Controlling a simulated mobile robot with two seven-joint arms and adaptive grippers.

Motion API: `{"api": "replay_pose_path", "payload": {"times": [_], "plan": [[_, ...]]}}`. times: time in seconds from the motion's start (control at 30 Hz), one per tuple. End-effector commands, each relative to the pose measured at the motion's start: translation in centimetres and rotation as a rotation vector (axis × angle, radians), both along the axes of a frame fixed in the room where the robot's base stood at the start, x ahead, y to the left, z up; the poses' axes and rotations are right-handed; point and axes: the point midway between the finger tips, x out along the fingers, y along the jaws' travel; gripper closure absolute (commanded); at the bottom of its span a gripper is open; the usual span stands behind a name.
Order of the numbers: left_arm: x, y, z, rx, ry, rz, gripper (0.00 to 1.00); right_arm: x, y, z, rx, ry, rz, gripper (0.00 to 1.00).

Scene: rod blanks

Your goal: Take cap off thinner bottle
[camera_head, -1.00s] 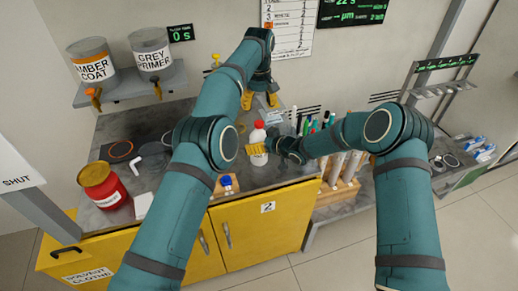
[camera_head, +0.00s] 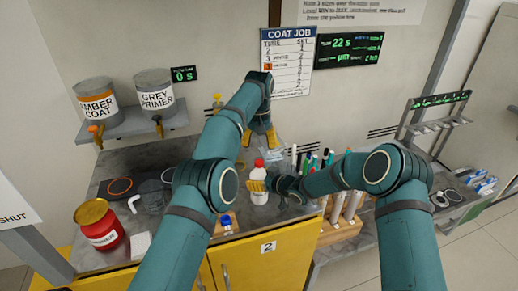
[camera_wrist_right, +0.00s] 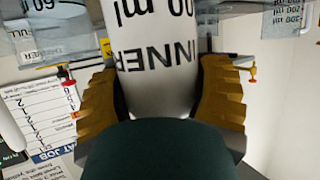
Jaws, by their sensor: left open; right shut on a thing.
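The thinner bottle (camera_head: 259,197) is white with a red cap (camera_head: 259,163) on top. It stands upright at the front of the grey bench. My right gripper (camera_head: 257,186) is shut around its body from the right. In the right wrist view the bottle (camera_wrist_right: 158,60) sits between the yellow fingers of the right gripper (camera_wrist_right: 161,92), its lettering upside down. My left gripper (camera_head: 260,136) is open and empty, pointing down behind and above the bottle, apart from the cap.
A red tin (camera_head: 99,225) and a grey jug (camera_head: 152,194) stand on the bench at left. Two paint cans sit on the shelf (camera_head: 130,124) above. A wooden rack (camera_head: 341,231) with rods is at right of the bottle. A blue-capped item (camera_head: 226,222) is at the front.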

Motion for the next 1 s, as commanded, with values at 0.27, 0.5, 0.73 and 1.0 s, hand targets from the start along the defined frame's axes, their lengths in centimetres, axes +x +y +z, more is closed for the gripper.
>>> {"api": "replay_pose_path", "payload": {"times": [0.27,0.5,0.73,1.0], "plan": [[-0.02,-0.01,0.01,-0.002,0.0,-0.505,0.42,0.05,0.01,0.11,0.001,-0.002,0.0,1.0],[-0.02,0.01,0.01,-0.001,0.001,-0.942,0.42,0.05,0.01,0.13,0.001,-0.002,0.0,1.0],[-0.02,0.01,0.01,-0.002,0.0,-1.361,0.42,0.05,0.03,0.14,0.002,-0.003,0.0,1.0],[-0.04,-0.03,0.02,-0.004,-0.001,-1.854,0.42,0.06,0.03,0.16,0.002,-0.003,0.0,1.0]]}}
